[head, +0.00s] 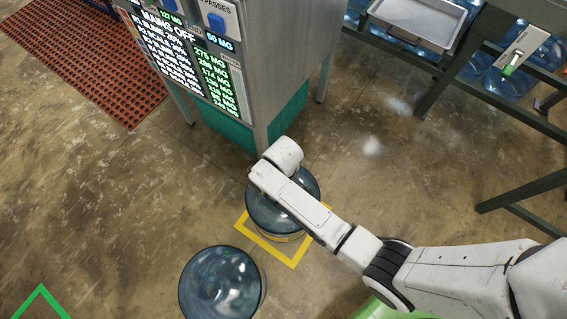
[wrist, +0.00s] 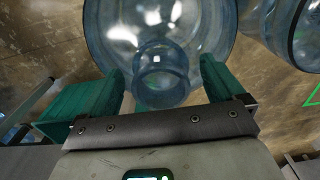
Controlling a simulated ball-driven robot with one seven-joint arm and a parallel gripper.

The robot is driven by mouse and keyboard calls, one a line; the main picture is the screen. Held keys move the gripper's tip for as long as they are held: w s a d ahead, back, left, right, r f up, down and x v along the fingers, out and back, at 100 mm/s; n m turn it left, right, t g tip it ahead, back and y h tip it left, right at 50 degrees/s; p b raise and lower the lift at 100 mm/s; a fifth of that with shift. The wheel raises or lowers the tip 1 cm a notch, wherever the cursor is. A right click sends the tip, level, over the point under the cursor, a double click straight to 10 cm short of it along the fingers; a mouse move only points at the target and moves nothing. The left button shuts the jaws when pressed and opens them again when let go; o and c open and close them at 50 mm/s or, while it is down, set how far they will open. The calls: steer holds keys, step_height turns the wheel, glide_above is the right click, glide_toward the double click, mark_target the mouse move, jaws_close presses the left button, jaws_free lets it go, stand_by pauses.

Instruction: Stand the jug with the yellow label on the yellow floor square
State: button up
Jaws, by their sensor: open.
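A clear blue jug (head: 262,214) stands upright inside the yellow floor square (head: 284,255), partly covered by my arm. No label can be made out clearly on it. In the wrist view the jug (wrist: 200,30) is seen from above, its neck (wrist: 162,75) between the two teal fingers. My gripper (wrist: 162,68) is open, one finger on each side of the neck, with gaps showing. In the head view the fingers are hidden behind my wrist. A second blue jug (head: 218,287) stands just left and front of the square; its label is not visible.
A grey cabinet (head: 262,75) with lit readouts stands close behind the square. A green floor outline (head: 40,300) is at lower left. A dark table (head: 540,105) with jugs beneath is on the right. The floor left of the jugs is clear.

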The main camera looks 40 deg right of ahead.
step_height(320, 180, up, 12)
steer(key=p, duration=0.3)
steer(key=s+d+r+m, duration=0.2)
steer(key=s+d+r, duration=0.2)
steer(key=s, duration=0.4)
steer(key=s+d+r+m+t, duration=0.1)
steer(key=s+d+r, duration=0.3)
steer(key=s, duration=0.4)
steer(key=shift+s+r+m, duration=0.15)
steer(key=shift+s+m, duration=0.1)
steer(key=shift+m, duration=0.25)
